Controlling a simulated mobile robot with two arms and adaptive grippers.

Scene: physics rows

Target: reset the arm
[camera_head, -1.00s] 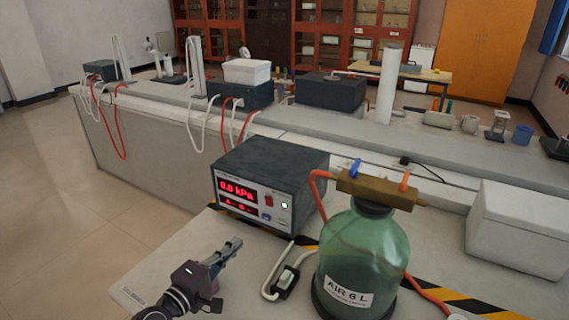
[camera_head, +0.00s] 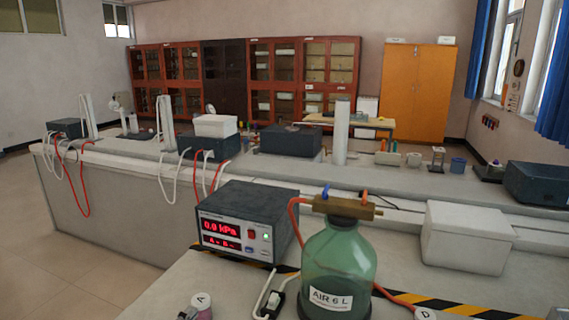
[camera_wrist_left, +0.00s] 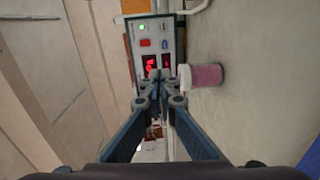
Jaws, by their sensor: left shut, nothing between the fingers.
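My left gripper (camera_wrist_left: 160,80) is shut with nothing between its fingers in the left wrist view, pointing toward the front of the pressure meter. In the head view only a small dark bit of it (camera_head: 187,314) shows at the bottom left edge. My right gripper is not in view.
The dark pressure meter (camera_head: 247,220) has a red display, also seen in the wrist view (camera_wrist_left: 154,45). A green glass bottle (camera_head: 340,265) labelled AIR 6 L stands right of it. A pink jar with a white lid (camera_wrist_left: 207,76) is beside my fingers. A white box (camera_head: 467,237) stands at right.

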